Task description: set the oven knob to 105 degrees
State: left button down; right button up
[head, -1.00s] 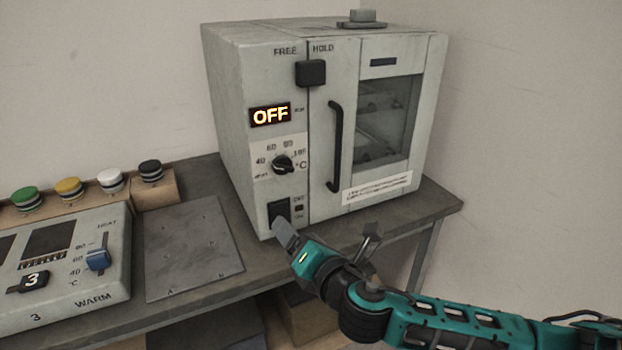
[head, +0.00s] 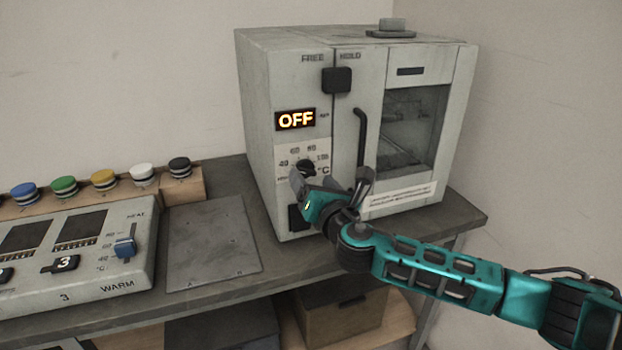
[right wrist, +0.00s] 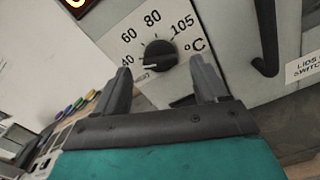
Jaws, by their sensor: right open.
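The white oven (head: 258,140) stands on the bench, and its lit display (head: 295,120) reads OFF. Its black round knob (head: 306,167) sits on a pale dial plate below the display. In the right wrist view the knob (right wrist: 160,54) is ringed by 40, 60, 80 and 105; its white mark points to the low end, near or below 40. My right gripper (head: 330,180) is open, just in front of and below the knob. In the right wrist view its fingers (right wrist: 163,72) are spread to either side, with the knob between and beyond them, apparently untouched. My left gripper is not in view.
A black vertical door handle (head: 361,140) is right of the dial, close to my right gripper. A black switch (head: 298,217) is below the knob. A black latch slider (head: 337,80) sits above, by FREE and HOLD. A control panel (head: 120,270) and coloured buttons stand left.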

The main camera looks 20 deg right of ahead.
jog(key=shift+w, duration=0.75)
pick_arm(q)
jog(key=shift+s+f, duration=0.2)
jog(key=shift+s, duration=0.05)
pick_arm(e)
jog(key=shift+w, duration=0.2)
jog(key=shift+c, duration=0.4)
jog(key=c, duration=1)
